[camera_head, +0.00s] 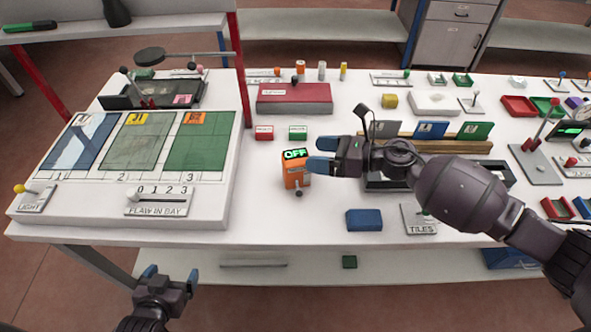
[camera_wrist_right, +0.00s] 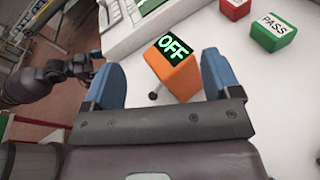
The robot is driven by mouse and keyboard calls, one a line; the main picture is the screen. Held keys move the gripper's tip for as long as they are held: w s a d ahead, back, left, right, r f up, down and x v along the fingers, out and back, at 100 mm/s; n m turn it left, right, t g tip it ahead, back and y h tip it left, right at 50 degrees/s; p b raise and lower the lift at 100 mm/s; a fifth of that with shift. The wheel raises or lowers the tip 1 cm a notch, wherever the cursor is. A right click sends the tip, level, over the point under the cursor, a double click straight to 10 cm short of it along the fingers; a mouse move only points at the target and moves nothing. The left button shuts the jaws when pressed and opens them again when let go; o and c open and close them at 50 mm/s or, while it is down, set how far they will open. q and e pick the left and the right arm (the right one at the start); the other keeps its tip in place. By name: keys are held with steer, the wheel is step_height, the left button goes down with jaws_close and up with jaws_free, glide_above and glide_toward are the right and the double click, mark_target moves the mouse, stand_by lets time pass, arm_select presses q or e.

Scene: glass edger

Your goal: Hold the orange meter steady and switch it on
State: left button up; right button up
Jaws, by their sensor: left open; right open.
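The orange meter (camera_head: 296,170) stands on the white table, left of the table's middle, with a dark screen showing a green "OFF". A small dark knob (camera_head: 298,193) sticks out low on its front. My right gripper (camera_head: 319,155) is open just to the right of the meter. In the right wrist view the meter (camera_wrist_right: 172,72) appears between the two blue fingertips, nearer the right one; I cannot tell whether they touch. My left gripper (camera_head: 168,271) is open and empty, below and in front of the table's front edge, left of the meter.
A light panel (camera_head: 232,150) with three glass bays and a flaw slider (camera_head: 160,203) lies left of the meter. Red (camera_head: 264,133) and green (camera_head: 298,132) blocks stand behind it. A blue block (camera_head: 364,220) and a tiles lever plate (camera_head: 419,219) are to the right. Table in front is clear.

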mark_target(301, 171)
steer(key=d+n+g+h, duration=0.1)
steer(key=d+f+n+g, duration=0.1)
steer(key=n, duration=0.1)
steer(key=w+d+f+n+g+h, duration=0.1)
steer(key=n, duration=0.1)
steer(key=shift+d+f+g+h, duration=0.25)
steer(key=shift+d+g+h, duration=0.05)
steer(key=shift+d+g, duration=0.1)
steer(key=shift+w+d+f+n+h, duration=0.1)
steer(key=shift+d+f+n+h, duration=0.15)
steer(key=shift+n, duration=0.25)
steer(key=shift+a+f, duration=0.25)
steer(key=shift+a, duration=0.25)
steer(key=b+x, duration=0.1)
steer(key=x, duration=0.6)
steer(key=shift+f+b, duration=0.1)
steer(key=shift+b, duration=0.2)
steer(key=shift+a+f, duration=0.2)
steer(key=shift+a, duration=0.25)
steer(key=shift+a+f, duration=0.1)
steer(key=shift+a, duration=0.2)
